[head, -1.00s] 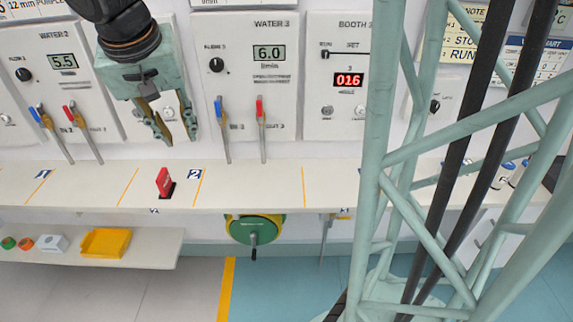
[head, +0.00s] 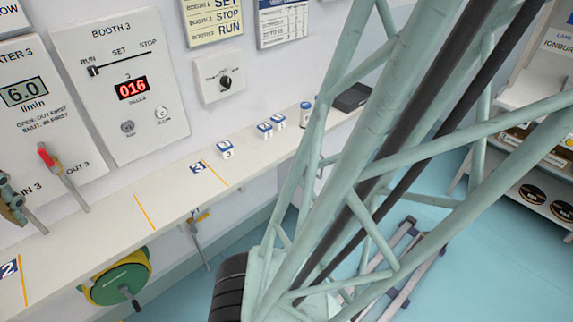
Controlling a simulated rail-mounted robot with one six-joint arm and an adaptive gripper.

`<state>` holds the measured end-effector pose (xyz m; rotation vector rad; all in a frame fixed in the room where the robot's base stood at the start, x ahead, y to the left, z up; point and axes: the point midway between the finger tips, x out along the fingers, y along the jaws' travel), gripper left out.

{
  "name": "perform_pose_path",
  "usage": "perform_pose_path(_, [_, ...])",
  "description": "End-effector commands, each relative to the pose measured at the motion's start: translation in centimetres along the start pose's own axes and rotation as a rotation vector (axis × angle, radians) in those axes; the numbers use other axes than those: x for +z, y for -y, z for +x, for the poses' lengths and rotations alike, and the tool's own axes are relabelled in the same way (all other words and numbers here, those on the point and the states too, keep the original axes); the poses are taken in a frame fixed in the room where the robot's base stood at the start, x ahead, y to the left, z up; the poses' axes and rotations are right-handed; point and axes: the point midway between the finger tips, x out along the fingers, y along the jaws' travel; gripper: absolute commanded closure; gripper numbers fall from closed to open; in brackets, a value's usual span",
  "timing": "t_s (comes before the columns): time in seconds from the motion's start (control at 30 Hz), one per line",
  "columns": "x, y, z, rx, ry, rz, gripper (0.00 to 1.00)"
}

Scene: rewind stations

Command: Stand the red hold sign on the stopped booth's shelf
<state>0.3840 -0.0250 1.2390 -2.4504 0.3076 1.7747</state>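The red hold sign is not in the current view. The Booth 3 panel (head: 120,85) shows a red 016 display, and its slider knob (head: 93,71) sits at the RUN end. Below it runs the pale shelf (head: 110,232), with a blue 3 label (head: 197,168) and yellow divider lines. The shelf stretch under the Booth 3 panel looks bare.
A red-handled valve lever (head: 62,177) stands over the shelf at left. A green and yellow wheel (head: 105,285) hangs below the shelf. My lattice column hides much of the right.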

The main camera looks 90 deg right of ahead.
Motion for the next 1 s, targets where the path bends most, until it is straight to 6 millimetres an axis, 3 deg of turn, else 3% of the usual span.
perform_pose_path(0.6, [9.9,-0.2,-3.4,-0.094,-0.019,-0.167,0.77])
perform_pose_path(1.0, [11.2,-0.1,-3.5,-0.108,-0.018,-0.192,0.77])
